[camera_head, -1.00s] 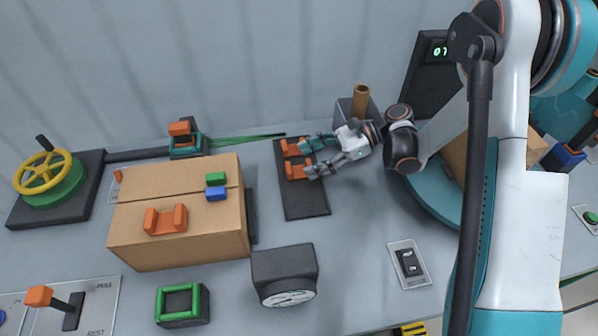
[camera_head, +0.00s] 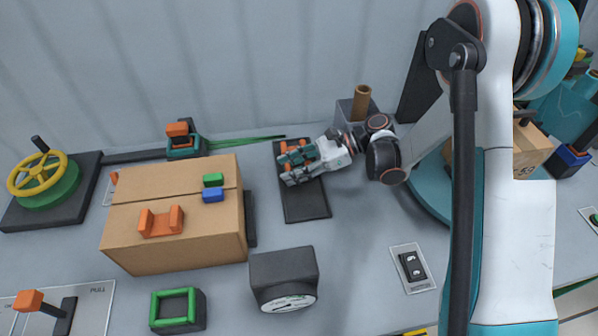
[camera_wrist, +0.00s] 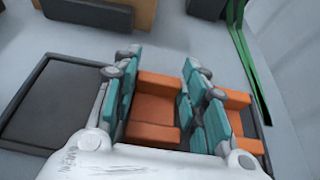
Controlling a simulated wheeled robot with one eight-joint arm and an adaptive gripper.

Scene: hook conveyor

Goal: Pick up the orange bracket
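Two orange U-shaped brackets lie side by side on a dark mat (camera_head: 306,205). In the wrist view, one bracket (camera_wrist: 156,106) is between my teal-padded fingers; the other bracket (camera_wrist: 247,144) is just right of my right finger. My gripper (camera_head: 291,167) is low over the mat, and its fingers hide much of both brackets in the head view. The fingers stand along both sides of the left bracket, very near it. I cannot tell whether they press on it. A third orange bracket (camera_head: 160,222) sits on the cardboard box.
The cardboard box (camera_head: 170,255), with a green block (camera_head: 213,179) and a blue block (camera_head: 213,195) on top, stands left of the mat. A dark gauge (camera_head: 284,275) is in front. A grey holder with a brown cylinder (camera_head: 361,103) stands behind my wrist. A green strip (camera_head: 240,142) lies behind.

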